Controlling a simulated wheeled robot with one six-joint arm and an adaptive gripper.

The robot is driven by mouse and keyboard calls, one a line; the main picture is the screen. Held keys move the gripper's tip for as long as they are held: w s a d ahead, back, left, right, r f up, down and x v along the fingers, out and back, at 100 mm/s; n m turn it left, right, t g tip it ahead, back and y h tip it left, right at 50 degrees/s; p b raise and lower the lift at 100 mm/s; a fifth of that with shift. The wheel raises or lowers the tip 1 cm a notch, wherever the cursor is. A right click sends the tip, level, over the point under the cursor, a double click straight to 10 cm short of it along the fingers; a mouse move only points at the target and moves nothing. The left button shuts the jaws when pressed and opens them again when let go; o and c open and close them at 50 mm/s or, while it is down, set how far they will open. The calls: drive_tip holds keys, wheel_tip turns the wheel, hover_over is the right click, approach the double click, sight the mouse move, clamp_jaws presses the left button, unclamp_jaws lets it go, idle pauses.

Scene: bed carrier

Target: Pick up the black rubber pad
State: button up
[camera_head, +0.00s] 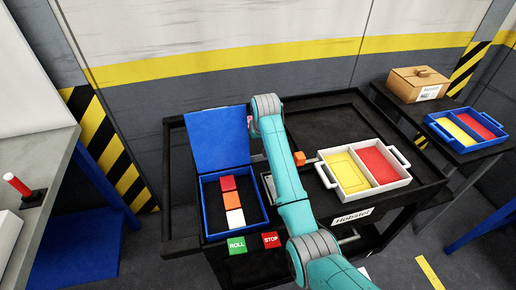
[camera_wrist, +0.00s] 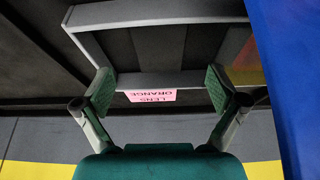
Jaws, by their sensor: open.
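I cannot pick out a black rubber pad for certain in either view; the dark cart top (camera_head: 310,112) makes black things hard to tell apart. My gripper (camera_wrist: 162,82) is open, with its two green-padded fingers spread apart in the wrist view. Between and beyond the fingers is a grey-edged frame (camera_wrist: 185,78) with a dark inside, and a pink label (camera_wrist: 151,96) reading "ORANGE LENS" upside down. Nothing shows held between the fingers. In the head view my arm hides the gripper.
A blue box (camera_head: 211,223) with a raised lid (camera_head: 205,137) holds red, orange and white blocks. A white tray (camera_head: 357,203) with yellow and red compartments stands right of my arm. Green ROLL (camera_head: 236,246) and red STOP (camera_head: 271,240) buttons sit at the front. An orange piece (camera_head: 299,158) lies near my arm.

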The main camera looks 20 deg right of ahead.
sight(257, 147)
drive_tip(key=shift+x, duration=2.25)
drive_tip(key=c, duration=1.1)
